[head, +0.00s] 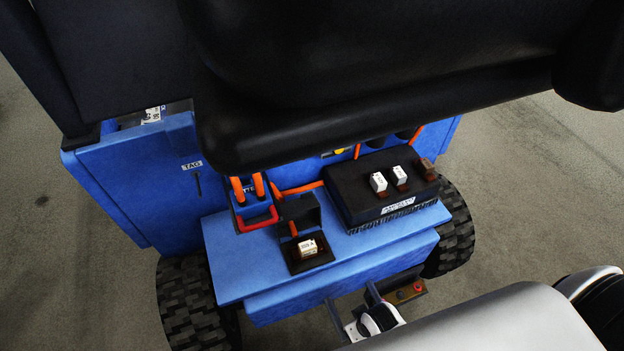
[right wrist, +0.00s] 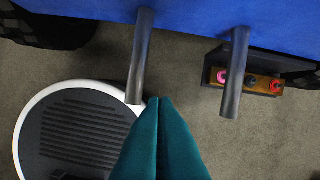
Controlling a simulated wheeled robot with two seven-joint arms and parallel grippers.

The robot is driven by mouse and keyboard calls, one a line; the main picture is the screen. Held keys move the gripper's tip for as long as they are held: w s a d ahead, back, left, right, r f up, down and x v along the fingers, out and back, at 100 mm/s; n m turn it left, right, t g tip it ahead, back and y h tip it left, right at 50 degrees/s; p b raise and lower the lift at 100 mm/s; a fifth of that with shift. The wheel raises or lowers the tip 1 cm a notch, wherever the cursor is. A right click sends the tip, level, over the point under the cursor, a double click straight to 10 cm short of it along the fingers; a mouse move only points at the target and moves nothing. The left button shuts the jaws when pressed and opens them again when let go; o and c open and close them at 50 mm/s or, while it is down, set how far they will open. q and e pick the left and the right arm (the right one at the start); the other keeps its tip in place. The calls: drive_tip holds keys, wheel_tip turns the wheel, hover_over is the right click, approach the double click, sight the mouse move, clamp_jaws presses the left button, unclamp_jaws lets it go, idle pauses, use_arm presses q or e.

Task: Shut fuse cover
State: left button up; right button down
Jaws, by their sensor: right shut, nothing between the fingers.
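The fuse cover (head: 300,212) is a small black flap standing raised at the back of its dark base (head: 323,261) on the blue ledge. The cover is open, and a pale labelled fuse (head: 308,248) shows uncovered on the base. In the right wrist view, my right gripper (right wrist: 159,102) has its teal fingers shut together with nothing between them. It is low in front of the blue body, away from the cover. I cannot make out its fingers in the head view. My left gripper is not in view.
A black box (head: 365,188) with white-labelled parts stands right of the cover. A red handle (head: 258,220) and orange cables are to its left. A large black seat-like shape (head: 370,80) overhangs the back. Two grey bars (right wrist: 140,60) and a button box (right wrist: 262,84) are near my right gripper.

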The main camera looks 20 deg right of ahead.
drive_tip(key=w+a+r, duration=0.1)
drive_tip(key=w+r, duration=0.3)
drive_tip(key=r, duration=0.6)
drive_tip(key=w+a+r, duration=0.2)
drive_tip(key=w+r, duration=0.2)
drive_tip(key=r, duration=0.5)
drive_tip(key=w+d+r+m, duration=0.1)
drive_tip(key=w+r, duration=0.4)
drive_tip(key=w, duration=0.7)
drive_tip(key=w+r+m, duration=0.1)
drive_tip(key=w+r, duration=0.3)
drive_tip(key=w, duration=0.8)
drive_tip(key=x, duration=0.9)
drive_tip(key=shift+d+f+g, duration=0.25)
drive_tip(key=shift+g, duration=0.05)
